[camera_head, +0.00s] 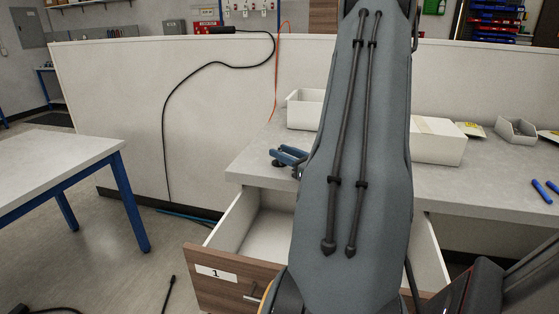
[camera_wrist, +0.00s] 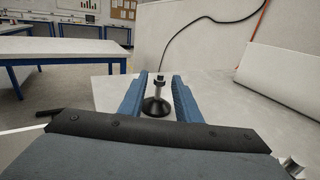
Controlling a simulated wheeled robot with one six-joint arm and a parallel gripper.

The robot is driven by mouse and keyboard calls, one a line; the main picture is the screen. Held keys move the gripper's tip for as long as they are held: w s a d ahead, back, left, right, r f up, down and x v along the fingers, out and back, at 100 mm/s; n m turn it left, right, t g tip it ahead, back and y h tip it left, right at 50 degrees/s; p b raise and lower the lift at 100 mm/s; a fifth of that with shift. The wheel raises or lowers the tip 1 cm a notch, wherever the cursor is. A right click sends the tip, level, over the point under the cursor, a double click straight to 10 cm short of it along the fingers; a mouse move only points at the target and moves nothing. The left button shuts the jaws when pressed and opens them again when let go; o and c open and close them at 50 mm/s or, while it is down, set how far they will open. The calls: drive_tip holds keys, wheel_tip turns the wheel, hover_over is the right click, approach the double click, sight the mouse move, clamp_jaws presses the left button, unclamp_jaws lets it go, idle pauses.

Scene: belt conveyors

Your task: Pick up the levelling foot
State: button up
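The levelling foot (camera_wrist: 157,106) has a round black base and an upright metal stem with a dark part at its top. In the wrist view it stands on the light grey worktop, between the two blue fingers of my gripper (camera_wrist: 160,90). The fingers are apart, with a visible gap on each side of the stem. In the head view my gripper (camera_head: 288,154) is low over the worktop's left end, close to its front edge. A small dark shape shows under the fingers there, too small to make out clearly. My arm hides part of the worktop.
An open drawer (camera_head: 222,272) labelled 1 juts out below the worktop (camera_head: 475,186). A metal piece (camera_wrist: 291,166) shows at the wrist view's lower right. A blue-legged table (camera_head: 60,160) stands left, with floor between.

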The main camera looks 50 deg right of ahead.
drive_tip(key=w+p, duration=0.1)
drive_tip(key=w, duration=0.4)
clamp_jaws()
drive_tip(key=shift+r, duration=0.1)
